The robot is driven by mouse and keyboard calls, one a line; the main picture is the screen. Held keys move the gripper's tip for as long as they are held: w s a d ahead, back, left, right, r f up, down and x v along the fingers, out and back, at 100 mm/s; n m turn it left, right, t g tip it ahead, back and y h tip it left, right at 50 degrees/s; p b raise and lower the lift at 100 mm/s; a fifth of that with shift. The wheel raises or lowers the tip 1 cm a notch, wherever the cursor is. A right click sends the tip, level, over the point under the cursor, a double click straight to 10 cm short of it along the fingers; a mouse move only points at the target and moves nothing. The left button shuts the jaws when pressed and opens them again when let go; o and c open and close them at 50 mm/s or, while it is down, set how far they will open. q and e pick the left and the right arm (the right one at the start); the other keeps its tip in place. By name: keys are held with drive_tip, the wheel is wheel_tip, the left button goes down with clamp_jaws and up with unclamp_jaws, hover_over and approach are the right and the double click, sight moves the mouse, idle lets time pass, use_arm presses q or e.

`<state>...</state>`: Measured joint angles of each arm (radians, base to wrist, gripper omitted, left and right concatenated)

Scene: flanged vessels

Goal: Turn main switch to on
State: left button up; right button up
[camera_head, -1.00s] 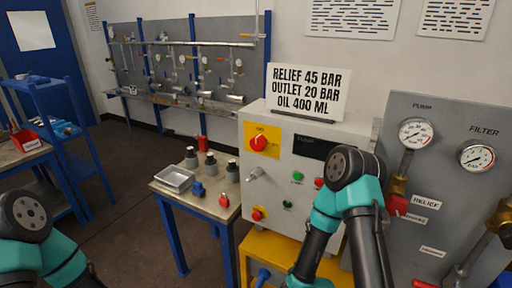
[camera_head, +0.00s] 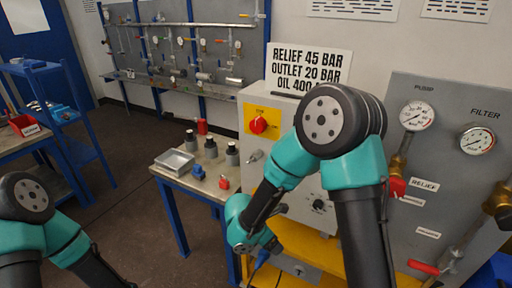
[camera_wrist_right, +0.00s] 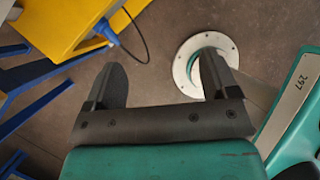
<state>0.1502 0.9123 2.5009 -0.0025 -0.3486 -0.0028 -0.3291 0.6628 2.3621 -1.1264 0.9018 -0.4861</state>
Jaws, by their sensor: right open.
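My right gripper (camera_wrist_right: 162,80) is open and empty in the right wrist view, pointing at the floor and away from the switch. Of my left arm, only links show at the lower left; its gripper is out of frame.
A sign (camera_head: 308,66) stands on the cabinet, partly behind my right arm. A side table (camera_head: 178,178) at the left holds a metal tray and several vessels. A gauge panel (camera_head: 450,140) stands at the right. A yellow stand (camera_wrist_right: 70,25) with a dark cable is near my right gripper.

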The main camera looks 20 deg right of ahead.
sight(256, 126)
drive_tip(key=w+a+r+n+t+h, duration=0.2)
drive_tip(key=a+r+t, duration=0.1)
drive_tip(key=r, duration=0.7)
drive_tip(key=w+a+r+n+t+h, duration=0.2)
drive_tip(key=r+t, duration=0.4)
drive_tip(key=r, duration=0.4)
drive_tip(key=w+a+r+n+t+h, duration=0.2)
drive_tip(key=a+r, duration=0.4)
drive_tip(key=r, duration=0.5)
drive_tip(key=shift+w+n+t, duration=0.35)
drive_tip(key=shift+n+t, duration=0.55)
drive_tip(key=shift+t, duration=0.3)
drive_tip(key=x, duration=1.7)
drive_tip(key=shift+d+r, duration=0.2)
drive_tip(key=shift+d, duration=0.1)
drive_tip(key=shift+c, duration=0.4)
drive_tip(key=c, duration=0.8)
drive_tip(key=shift+c, duration=0.2)
